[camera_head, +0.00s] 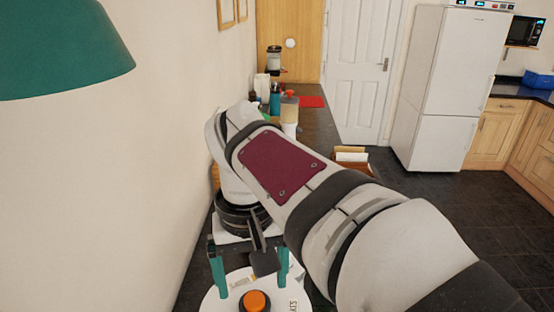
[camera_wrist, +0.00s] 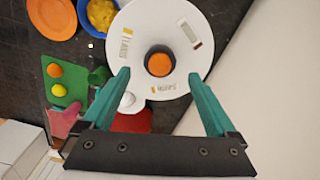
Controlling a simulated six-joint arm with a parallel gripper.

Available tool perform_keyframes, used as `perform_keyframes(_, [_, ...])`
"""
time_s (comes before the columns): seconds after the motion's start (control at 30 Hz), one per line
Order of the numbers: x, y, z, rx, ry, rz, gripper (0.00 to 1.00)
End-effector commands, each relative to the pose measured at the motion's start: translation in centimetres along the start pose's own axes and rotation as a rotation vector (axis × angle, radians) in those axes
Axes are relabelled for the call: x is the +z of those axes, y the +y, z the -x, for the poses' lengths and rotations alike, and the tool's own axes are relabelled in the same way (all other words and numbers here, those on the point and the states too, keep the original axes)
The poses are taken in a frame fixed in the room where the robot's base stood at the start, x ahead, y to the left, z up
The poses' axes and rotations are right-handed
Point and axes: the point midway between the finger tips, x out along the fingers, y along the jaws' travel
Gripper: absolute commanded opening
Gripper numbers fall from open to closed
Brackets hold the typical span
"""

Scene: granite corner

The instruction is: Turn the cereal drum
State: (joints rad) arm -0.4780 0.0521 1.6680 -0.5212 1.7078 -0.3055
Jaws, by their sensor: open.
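The cereal drum (camera_wrist: 133,60) has a round white top with printed labels, one reading like "FLAKES", and a small window slot near its upper right in the wrist view. An orange knob (camera_wrist: 159,64) with a dark collar stands at its centre. The drum (camera_head: 220,303) and knob (camera_head: 255,300) also show at the bottom of the head view, partly cut off. My gripper (camera_wrist: 159,76) is open and empty. Its teal fingers are spread to either side of the knob, with gaps between. I cannot tell their height above the drum. My gripper (camera_head: 252,289) also shows in the head view.
In the wrist view, an orange plate (camera_wrist: 52,15), a blue bowl (camera_wrist: 84,17) of yellow food and a green board (camera_wrist: 66,78) with two balls lie left of the drum. A pale wall (camera_head: 120,200) runs close along the left. A green lampshade (camera_head: 65,50) hangs upper left.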

Motion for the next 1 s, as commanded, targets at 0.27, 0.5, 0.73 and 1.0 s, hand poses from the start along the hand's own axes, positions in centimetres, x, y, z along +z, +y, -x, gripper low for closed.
perform_keyframes(0.27, [0.0, 0.0, -4.8, 0.0, -0.001, -0.001, 0.93])
perform_keyframes(0.5, [0.0, 0.0, -5.4, -0.001, 0.001, -0.002, 0.93])
perform_keyframes(0.73, [0.0, 0.0, -5.4, -0.001, 0.001, -0.001, 0.73])
perform_keyframes(1.0, [0.0, 0.0, -5.4, -0.001, 0.001, -0.001, 0.24])
